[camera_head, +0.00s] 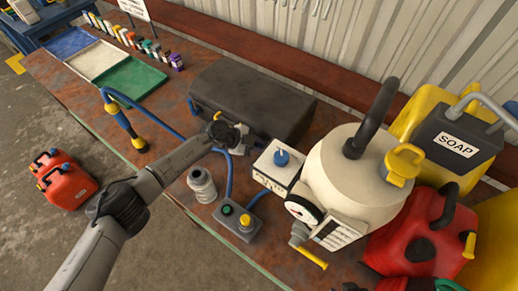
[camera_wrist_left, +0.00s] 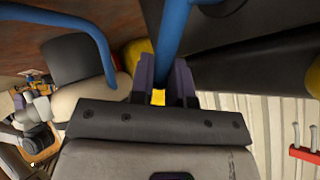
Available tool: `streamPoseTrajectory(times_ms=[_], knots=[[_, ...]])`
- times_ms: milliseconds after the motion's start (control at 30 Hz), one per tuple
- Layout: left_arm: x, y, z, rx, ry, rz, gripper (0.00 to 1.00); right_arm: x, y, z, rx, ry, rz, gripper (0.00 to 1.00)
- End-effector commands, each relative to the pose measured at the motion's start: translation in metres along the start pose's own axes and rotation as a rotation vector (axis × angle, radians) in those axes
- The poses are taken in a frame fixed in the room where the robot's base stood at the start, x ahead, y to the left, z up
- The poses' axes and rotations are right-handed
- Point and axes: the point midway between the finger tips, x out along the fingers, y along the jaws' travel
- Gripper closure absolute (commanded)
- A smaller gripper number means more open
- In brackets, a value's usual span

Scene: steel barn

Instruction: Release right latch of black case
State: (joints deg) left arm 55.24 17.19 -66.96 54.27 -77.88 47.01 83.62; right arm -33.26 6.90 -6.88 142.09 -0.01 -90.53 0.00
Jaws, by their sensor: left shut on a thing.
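The black case (camera_head: 255,92) lies shut on the rusty bench, its front edge facing my left arm. My left gripper (camera_head: 238,140) is at this front edge, right of a small yellow part (camera_head: 217,115). In the left wrist view, the fingers (camera_wrist_left: 166,82) are closed on a small yellow piece (camera_wrist_left: 158,97), mostly hidden between them. It may be the right latch; I cannot tell for sure. The case's dark side seems to fill the upper right there. My right gripper is not in view.
A blue hose (camera_head: 165,122) runs past the gripper; a blue tube (camera_wrist_left: 174,30) crosses close to the fingers.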

Motion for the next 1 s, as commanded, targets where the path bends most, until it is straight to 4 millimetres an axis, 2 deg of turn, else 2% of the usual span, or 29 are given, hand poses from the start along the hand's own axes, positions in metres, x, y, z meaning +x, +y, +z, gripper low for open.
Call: streamPoseTrajectory(times_ms=[400,1000], knots=[[-0.011,-0.008,0.004,-0.110,0.166,0.002,1.00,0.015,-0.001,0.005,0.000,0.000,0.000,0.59],[-0.014,-0.010,0.004,-0.130,0.195,0.003,1.00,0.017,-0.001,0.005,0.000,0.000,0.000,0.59]])
